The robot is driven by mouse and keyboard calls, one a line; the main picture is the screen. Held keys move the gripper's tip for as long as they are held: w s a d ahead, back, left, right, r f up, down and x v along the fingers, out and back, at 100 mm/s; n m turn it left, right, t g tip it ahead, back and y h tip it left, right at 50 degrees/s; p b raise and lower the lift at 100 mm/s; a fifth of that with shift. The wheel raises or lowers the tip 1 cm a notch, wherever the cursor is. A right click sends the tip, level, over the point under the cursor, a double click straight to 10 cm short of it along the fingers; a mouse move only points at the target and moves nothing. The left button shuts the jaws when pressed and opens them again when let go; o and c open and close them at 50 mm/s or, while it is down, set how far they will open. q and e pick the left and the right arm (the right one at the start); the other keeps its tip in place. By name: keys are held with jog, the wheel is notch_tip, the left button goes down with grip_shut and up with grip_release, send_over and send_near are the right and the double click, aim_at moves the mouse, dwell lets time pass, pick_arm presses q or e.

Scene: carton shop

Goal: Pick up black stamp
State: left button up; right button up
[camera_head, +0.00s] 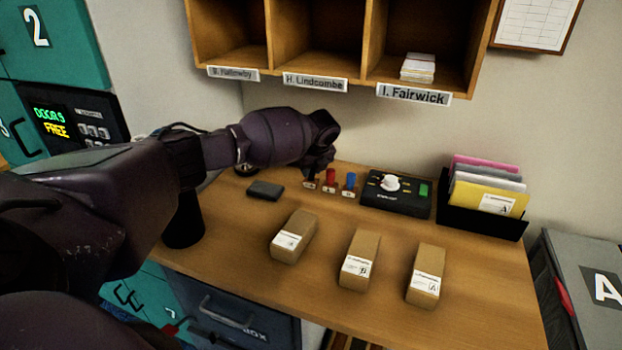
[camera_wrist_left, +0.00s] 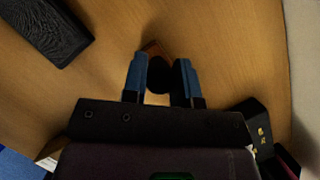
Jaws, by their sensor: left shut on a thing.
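My left gripper (camera_head: 318,165) reaches over the back of the wooden desk, at the left end of the row of stamps. In the left wrist view its two blue fingers (camera_wrist_left: 160,82) are closed on the round black handle of the black stamp (camera_wrist_left: 158,74). A bit of brown shows just beyond the handle. In the head view the gripper mostly hides this stamp, so I cannot tell whether it touches the desk. The red stamp (camera_head: 330,177) and the blue stamp (camera_head: 349,183) stand upright just to the right. My right gripper is in neither view.
A dark ink pad (camera_head: 265,190) lies left of the stamps. A black control box (camera_head: 397,203) with a white knob and a folder rack (camera_head: 483,219) stand to the right. Three cartons, including the middle one (camera_head: 361,255), sit in front. Wooden cubbyholes (camera_head: 318,40) hang above.

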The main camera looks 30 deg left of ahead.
pick_arm(q)
jog(key=shift+r, duration=0.55)
notch_tip(320, 180, up, 3)
jog(key=shift+f, duration=0.2)
jog(key=s+d, duration=0.2)
jog(key=d, duration=0.2)
jog(key=s+d+p, duration=0.1)
jog(key=s+d, duration=0.2)
jog(key=d, duration=0.2)
jog(key=s+d, duration=0.3)
jog(key=d, duration=0.2)
jog(key=shift+s+f+p, duration=0.1)
jog(key=shift+s+p, duration=0.05)
jog(key=shift+p, duration=0.25)
jog(key=shift+s+d, duration=0.4)
jog(key=shift+d, duration=0.4)
